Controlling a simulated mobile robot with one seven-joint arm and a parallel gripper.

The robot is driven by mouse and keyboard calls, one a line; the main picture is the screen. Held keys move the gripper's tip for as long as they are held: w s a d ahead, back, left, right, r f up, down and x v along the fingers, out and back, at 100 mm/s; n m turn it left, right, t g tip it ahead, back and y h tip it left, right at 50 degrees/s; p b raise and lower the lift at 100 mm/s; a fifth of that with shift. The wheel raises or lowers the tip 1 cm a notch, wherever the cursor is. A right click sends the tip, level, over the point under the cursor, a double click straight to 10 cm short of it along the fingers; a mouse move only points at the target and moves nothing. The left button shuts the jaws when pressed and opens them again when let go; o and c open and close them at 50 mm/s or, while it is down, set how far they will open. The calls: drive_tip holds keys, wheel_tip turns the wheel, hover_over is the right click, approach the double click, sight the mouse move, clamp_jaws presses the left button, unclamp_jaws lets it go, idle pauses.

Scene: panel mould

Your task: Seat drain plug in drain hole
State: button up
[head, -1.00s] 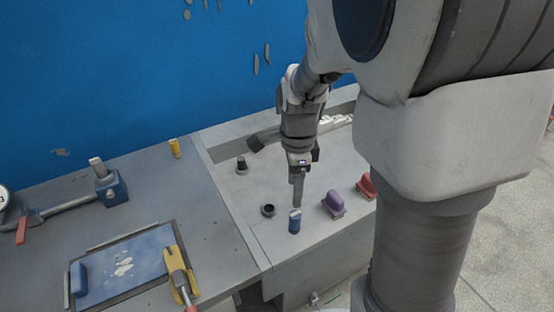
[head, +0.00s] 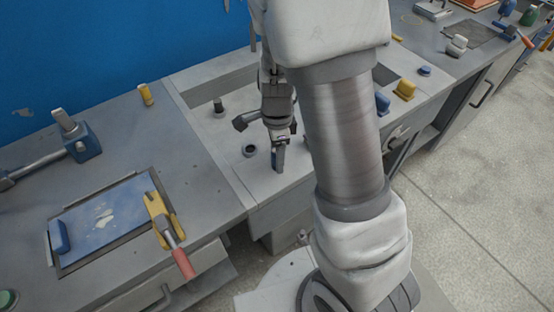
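My gripper (head: 279,158) points straight down over the pale grey bench slab, with its fingers low near the surface. A dark upright knob (head: 218,106) stands on the slab further back and left.
A blue panel (head: 101,212) in a frame lies on the left bench, with a yellow clamp (head: 158,208) at its right side. A yellow peg (head: 146,95) stands behind. Blue (head: 383,103) and yellow (head: 404,90) blocks sit right of my arm, which hides part of the slab.

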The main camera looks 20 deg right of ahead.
clamp_jaws()
idle(0.3)
drive_tip(key=shift+r, duration=0.1)
